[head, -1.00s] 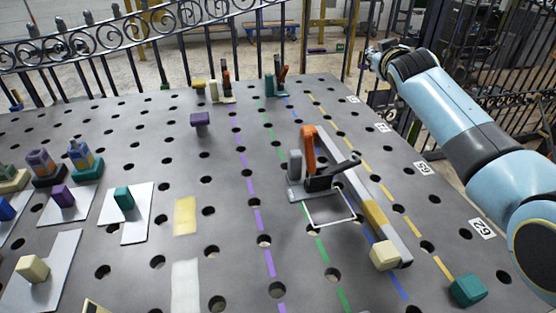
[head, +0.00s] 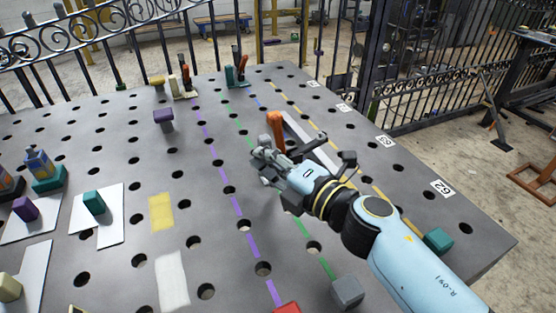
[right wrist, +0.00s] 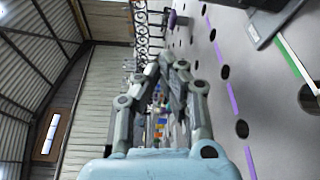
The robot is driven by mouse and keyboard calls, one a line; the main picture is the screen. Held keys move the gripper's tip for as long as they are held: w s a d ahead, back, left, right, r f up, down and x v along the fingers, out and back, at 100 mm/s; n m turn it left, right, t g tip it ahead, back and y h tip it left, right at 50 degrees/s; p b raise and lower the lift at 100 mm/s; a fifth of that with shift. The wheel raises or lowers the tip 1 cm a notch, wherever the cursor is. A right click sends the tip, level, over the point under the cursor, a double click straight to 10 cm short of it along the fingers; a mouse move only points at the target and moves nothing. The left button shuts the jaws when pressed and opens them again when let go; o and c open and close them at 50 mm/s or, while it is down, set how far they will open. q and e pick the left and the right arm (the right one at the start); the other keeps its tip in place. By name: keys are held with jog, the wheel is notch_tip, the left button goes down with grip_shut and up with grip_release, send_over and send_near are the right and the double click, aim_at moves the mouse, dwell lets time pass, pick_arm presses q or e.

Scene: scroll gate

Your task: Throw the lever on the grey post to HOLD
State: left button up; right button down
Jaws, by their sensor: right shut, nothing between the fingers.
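A lever unit with an upright orange handle (head: 275,122) stands on the perforated table (head: 215,255) in the head view. Its grey post and most of its base are hidden behind my right gripper. My right gripper (head: 262,151) is shut and empty, just in front of the orange handle in the picture; I cannot tell if it touches the unit. In the right wrist view the closed fingers (right wrist: 175,62) show with nothing between them, and part of a grey base plate (right wrist: 262,28) shows at the top right. No HOLD mark is readable. My left gripper is not in view.
Two more lever units stand at the far edge, one with a teal post (head: 229,76), one with an orange lever (head: 186,77). A purple block (head: 163,119), teal block (head: 438,240), grey block (head: 348,291) and red block (head: 287,307) stand around.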

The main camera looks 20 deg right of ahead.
aim_at(281, 124)
jog(key=shift+w+d+r, duration=0.1)
jog(key=shift+w+d, duration=0.25)
jog(key=shift+w, duration=0.45)
jog(key=shift+w+d, duration=0.4)
jog(key=shift+w, duration=0.4)
jog(key=shift+w+d+r, duration=0.1)
jog(key=shift+w+d, duration=0.25)
jog(key=shift+w, duration=0.45)
jog(key=d+m, duration=0.1)
jog(key=d+m+t+b, duration=0.1)
jog(key=d+m, duration=0.1)
jog(key=shift+d+r+m+b, duration=0.1)
jog(key=shift+r+m+b, duration=0.2)
jog(key=shift+r, duration=0.05)
jog(key=shift+w+d+r, duration=0.1)
jog(key=shift+d+r, duration=0.05)
jog(key=shift+d, duration=0.5)
